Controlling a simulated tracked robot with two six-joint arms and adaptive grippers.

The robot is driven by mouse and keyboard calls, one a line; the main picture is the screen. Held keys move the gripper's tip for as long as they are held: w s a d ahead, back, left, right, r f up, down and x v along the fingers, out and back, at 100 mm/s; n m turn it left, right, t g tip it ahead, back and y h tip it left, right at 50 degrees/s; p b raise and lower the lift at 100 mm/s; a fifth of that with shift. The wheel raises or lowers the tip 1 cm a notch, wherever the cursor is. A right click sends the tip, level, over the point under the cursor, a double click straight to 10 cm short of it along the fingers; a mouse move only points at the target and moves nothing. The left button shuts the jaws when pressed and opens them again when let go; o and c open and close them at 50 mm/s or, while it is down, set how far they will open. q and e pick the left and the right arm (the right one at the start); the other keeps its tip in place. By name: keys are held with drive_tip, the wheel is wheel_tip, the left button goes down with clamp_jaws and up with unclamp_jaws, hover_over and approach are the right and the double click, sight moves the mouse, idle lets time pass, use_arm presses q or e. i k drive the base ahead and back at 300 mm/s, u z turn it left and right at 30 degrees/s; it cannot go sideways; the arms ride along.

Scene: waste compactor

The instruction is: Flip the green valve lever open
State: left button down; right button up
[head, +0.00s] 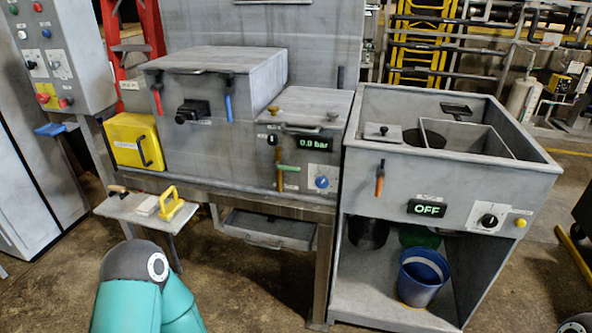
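The green valve lever (289,168) is on the front of the grey box with the "0.0 bar" display (312,144). It points to the right, about level, across a short upright brownish pipe (280,182). Nothing touches the lever. A teal and dark grey link of my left arm shows at the bottom left, well below and left of the lever. Neither of my grippers is in view.
A blue knob (321,182) sits right of the lever. Left stands a grey box with red (157,101) and blue (228,107) handles. Right is an open-topped sink unit (455,180) with an orange handle (380,182) and an "OFF" display. A small side table (150,222) stands at left.

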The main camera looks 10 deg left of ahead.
sight(276, 165)
drive_tip(key=u, duration=0.1)
drive_tip(key=i, duration=0.95)
drive_tip(key=z, duration=0.1)
